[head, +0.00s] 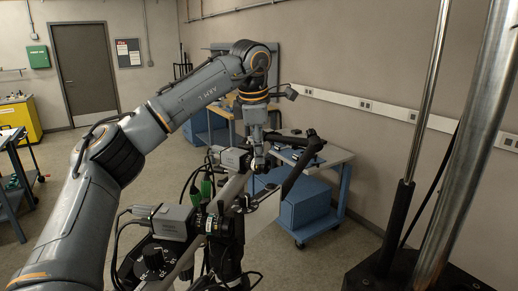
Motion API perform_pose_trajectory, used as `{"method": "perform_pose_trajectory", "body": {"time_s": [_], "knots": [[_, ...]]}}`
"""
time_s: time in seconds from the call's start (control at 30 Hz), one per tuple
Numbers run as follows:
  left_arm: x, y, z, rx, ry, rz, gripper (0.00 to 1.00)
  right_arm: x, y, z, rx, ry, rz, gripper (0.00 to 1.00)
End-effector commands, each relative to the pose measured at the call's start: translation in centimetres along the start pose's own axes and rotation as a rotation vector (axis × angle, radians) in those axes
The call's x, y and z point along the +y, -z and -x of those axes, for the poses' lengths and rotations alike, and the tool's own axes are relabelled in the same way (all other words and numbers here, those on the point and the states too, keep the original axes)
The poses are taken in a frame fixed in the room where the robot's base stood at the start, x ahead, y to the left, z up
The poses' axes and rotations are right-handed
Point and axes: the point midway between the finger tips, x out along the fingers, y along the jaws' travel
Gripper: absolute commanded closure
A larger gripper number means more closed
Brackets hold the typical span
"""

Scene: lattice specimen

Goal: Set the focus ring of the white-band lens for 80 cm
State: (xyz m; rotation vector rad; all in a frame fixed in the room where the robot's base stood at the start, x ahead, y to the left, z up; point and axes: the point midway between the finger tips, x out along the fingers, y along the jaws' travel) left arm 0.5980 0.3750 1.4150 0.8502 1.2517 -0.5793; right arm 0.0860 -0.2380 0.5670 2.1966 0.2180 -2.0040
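Two grey box cameras sit on a slanted rail. The nearer camera (170,221) has a black lens (218,226) that carries a pale band near its camera body. The farther camera (231,159) has its lens (258,164) mostly hidden by my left gripper. My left gripper (259,153) points down from the arm's wrist and is at the farther camera's lens. Its fingers are too small and overlapped to tell whether they touch the lens or are closed. Ring markings are not readable. My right gripper is not in view.
A black angled bar (301,164) stands just right of the farther lens. Shiny steel columns (474,145) rise from a dark base at right. Black and green cables hang around the cameras. A blue-framed bench (335,155) stands behind. Open floor (100,150) lies at left.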

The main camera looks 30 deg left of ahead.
Motion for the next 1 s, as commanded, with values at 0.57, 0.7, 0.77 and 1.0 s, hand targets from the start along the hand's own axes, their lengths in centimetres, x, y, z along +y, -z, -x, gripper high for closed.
{"method": "perform_pose_trajectory", "body": {"time_s": [0.57,0.7,0.77,1.0], "knots": [[0.1,0.0,10.1,-0.001,-0.003,0.001,0.68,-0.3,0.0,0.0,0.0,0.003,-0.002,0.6],[0.0,0.0,11.3,-0.001,-0.002,0.0,0.68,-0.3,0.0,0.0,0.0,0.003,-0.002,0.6],[0.0,0.0,11.7,0.0,-0.001,-0.001,0.68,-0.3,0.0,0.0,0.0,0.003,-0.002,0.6],[0.0,0.0,12.0,-0.001,-0.001,0.0,0.68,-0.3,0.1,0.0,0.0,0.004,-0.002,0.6]]}}
